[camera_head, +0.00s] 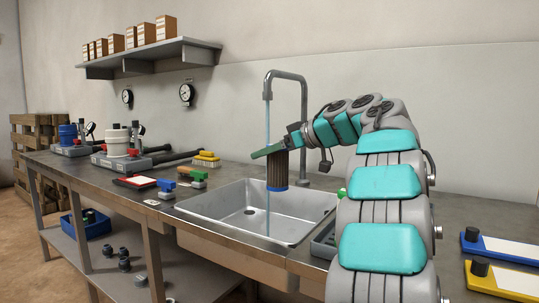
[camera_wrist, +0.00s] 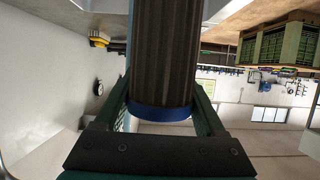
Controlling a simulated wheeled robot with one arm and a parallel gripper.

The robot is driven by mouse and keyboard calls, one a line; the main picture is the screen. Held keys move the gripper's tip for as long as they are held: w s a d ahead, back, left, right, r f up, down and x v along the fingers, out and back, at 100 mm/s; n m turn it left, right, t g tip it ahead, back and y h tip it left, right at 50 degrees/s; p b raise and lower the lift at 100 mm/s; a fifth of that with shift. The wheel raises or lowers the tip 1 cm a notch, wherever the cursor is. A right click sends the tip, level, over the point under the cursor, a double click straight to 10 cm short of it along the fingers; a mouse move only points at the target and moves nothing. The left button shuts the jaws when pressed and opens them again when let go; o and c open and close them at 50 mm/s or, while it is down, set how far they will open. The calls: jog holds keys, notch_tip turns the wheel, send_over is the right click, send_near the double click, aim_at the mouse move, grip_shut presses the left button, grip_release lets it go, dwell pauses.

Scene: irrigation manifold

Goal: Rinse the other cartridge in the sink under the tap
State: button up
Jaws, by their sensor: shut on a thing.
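My gripper (camera_head: 276,150) is above the sink (camera_head: 222,209) and is shut on a dark ribbed cartridge (camera_head: 277,171). The cartridge hangs upright, and a blue end cap shows at its bottom in the head view. In the wrist view the cartridge (camera_wrist: 163,55) stands between my fingers, with a blue band (camera_wrist: 161,113) at the near end. The tap (camera_head: 288,78) arches over the sink. A thin stream of water (camera_head: 267,122) runs from its spout down at the cartridge and on into the basin. How much of the cartridge the water wets is too small to tell.
A yellow brush (camera_head: 207,159) lies behind the sink's left corner. Filter housings with a white (camera_head: 117,142) and a blue (camera_head: 67,134) body stand farther left.

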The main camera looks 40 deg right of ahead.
jog(key=shift+w+d+f+p, duration=0.15)
jog(key=shift+w+d+p, duration=0.25)
jog(key=shift+w+p, duration=0.4)
jog(key=shift+w+d+f+p, duration=0.15)
jog(key=shift+w+d+p, duration=0.3)
jog(key=shift+w+p, duration=0.4)
jog(key=shift+w+d+f+p, duration=0.15)
jog(key=shift+w+d+p, duration=0.25)
jog(key=shift+w+p, duration=0.4)
jog(key=shift+s+d+p, duration=0.2)
jog(key=shift+d+p, duration=0.1)
jog(key=shift+p, duration=0.25)
jog(key=shift+s+d+p, duration=0.15)
jog(key=shift+d+p, duration=0.15)
jog(key=shift+p, duration=0.1)
jog(key=shift+a+p, duration=0.25)
jog(key=shift+p, duration=0.05)
jog(key=shift+w+a+p, duration=0.3)
jog(key=shift+a+p, duration=0.05)
jog(key=shift+p, duration=0.05)
jog(key=shift+s+d+p, duration=0.2)
jog(key=shift+d+p, duration=0.15)
jog(key=shift+p, duration=0.2)
